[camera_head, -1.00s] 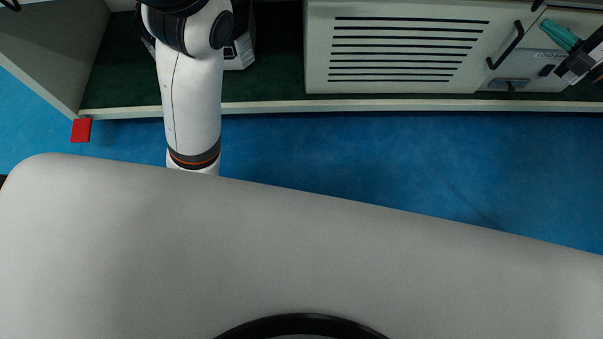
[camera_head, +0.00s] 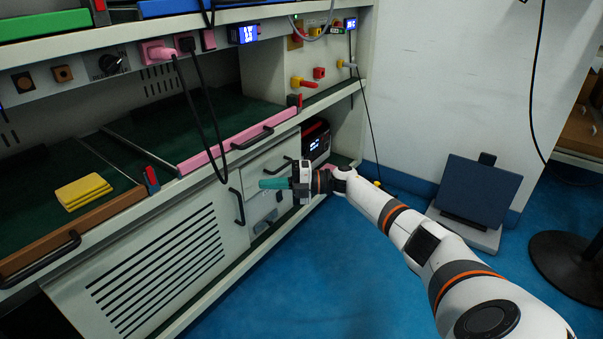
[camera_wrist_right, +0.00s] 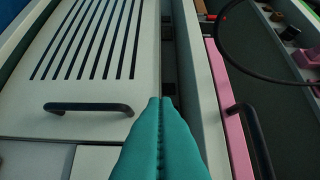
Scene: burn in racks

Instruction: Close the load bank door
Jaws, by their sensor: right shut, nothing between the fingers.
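The load bank door, a pale slotted panel (camera_head: 165,272), sits low in the bench front in the head view, with a black handle (camera_head: 239,207) at its right end. The wrist view shows its slots (camera_wrist_right: 92,40) and handle (camera_wrist_right: 88,107). I cannot tell whether the door stands slightly ajar; a dark gap runs along its edge in the wrist view. My right gripper (camera_head: 264,184) has teal fingers, shut and empty, just right of the handle in the head view. In the wrist view its fingertips (camera_wrist_right: 160,102) are close beside the handle's end. My left gripper is out of view.
Above the door are a pink-fronted tray (camera_head: 235,140) and a brown-fronted tray (camera_head: 70,235) holding yellow cloths (camera_head: 83,191). Black cables (camera_head: 200,110) hang before the bench. A black device (camera_head: 315,140) sits right of the gripper. Blue floor (camera_head: 330,270) in front is clear.

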